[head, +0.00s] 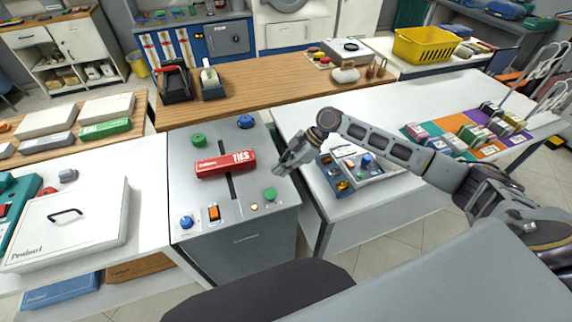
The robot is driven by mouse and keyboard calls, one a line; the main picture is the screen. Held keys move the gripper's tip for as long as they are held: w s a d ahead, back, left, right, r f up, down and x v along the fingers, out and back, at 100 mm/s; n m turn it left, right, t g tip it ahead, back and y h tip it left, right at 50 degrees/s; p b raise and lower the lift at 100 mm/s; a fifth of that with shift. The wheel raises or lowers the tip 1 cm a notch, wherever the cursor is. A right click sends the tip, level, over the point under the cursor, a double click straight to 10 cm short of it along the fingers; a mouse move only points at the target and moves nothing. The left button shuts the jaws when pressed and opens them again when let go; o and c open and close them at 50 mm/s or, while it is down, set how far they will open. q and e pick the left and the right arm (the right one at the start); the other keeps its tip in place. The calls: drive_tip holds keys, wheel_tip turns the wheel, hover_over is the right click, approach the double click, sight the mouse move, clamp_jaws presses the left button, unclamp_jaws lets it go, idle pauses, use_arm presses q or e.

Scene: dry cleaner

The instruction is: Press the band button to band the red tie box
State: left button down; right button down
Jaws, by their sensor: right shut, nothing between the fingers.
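The red tie box (225,164), marked "TIES", lies across a dark slot on top of the grey banding machine (215,188). A green button (269,194) is at the machine's front right, with a small yellowish button (254,208) beside it. An orange rocker switch (214,212) and a blue knob (186,222) are at the front left. I cannot read which control is the band button. My right gripper (282,168) is shut and empty above the machine's right edge, right of the box and apart from it. My left gripper is out of view.
Green (198,140) and blue (246,121) knobs stand at the machine's back. A tray of small items (375,174) sits on the right table, under my right arm. A wooden counter (265,90) runs behind.

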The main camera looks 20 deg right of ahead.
hover_over(271, 193)
drive_tip(key=f, duration=0.4)
drive_tip(key=shift+s+d+p, duration=0.1)
drive_tip(key=shift+s+p, duration=0.1)
drive_tip(key=shift+p, duration=0.2)
wheel_tip(271, 193, down, 3)
drive_tip(key=shift+p, duration=0.3)
drive_tip(key=shift+w+f, duration=0.1)
drive_tip(key=shift+f, duration=0.8)
